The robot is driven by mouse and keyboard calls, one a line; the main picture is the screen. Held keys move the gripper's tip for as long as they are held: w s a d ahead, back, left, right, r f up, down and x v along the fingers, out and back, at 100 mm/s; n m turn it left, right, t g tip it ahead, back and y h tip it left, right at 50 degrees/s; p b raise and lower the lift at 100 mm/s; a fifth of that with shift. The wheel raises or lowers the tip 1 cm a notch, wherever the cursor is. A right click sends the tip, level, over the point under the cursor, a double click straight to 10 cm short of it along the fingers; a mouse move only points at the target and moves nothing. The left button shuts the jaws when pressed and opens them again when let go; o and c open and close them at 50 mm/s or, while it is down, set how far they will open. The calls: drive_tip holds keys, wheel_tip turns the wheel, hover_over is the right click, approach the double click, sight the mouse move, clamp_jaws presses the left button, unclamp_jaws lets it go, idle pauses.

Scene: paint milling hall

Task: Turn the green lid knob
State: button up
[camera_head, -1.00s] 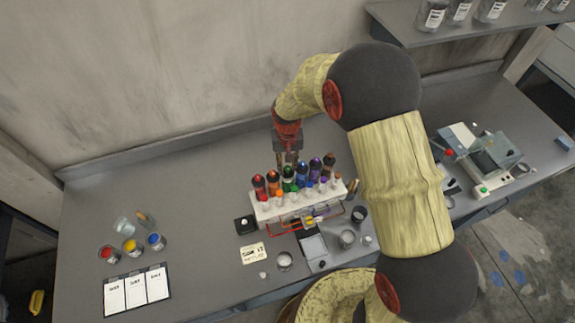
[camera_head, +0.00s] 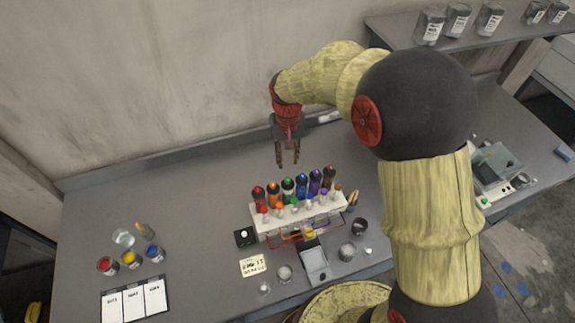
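A white rack (camera_head: 270,232) holds a row of bottles with coloured round tops. The green-topped bottle (camera_head: 288,188) stands upright in it, third from the left, between an orange one and a blue one. Its green top shows as a small knob. My gripper (camera_head: 288,163) points down, behind and above the green top in the picture. Its two fingers are apart with nothing between them. They look clear of the bottle, though the exact height gap is hard to judge.
Neighbouring red (camera_head: 258,197), orange (camera_head: 274,195) and blue (camera_head: 302,186) bottles stand close on both sides. Paint cups (camera_head: 130,259) and cards (camera_head: 136,298) lie at the left. A small device (camera_head: 497,165) stands at the right.

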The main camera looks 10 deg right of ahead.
sight(288, 179)
drive_tip(key=shift+r, duration=0.4)
drive_tip(key=shift+o, duration=0.2)
drive_tip(key=shift+o, duration=1.2)
drive_tip(key=f, duration=0.1)
drive_tip(key=f+m, duration=0.2)
drive_tip(key=shift+s+f, duration=0.3)
drive_tip(key=shift+f, duration=0.1)
drive_tip(key=shift+w+f+m, duration=0.15)
drive_tip(key=shift+f+m, duration=0.15)
drive_tip(key=shift+m, duration=0.7)
drive_tip(key=shift+w+m, duration=0.1)
drive_tip(key=shift+m, duration=0.7)
drive_tip(key=shift+f, duration=0.25)
wheel_tip(288, 179, down, 7)
drive_tip(key=shift+f, duration=0.15)
clamp_jaws()
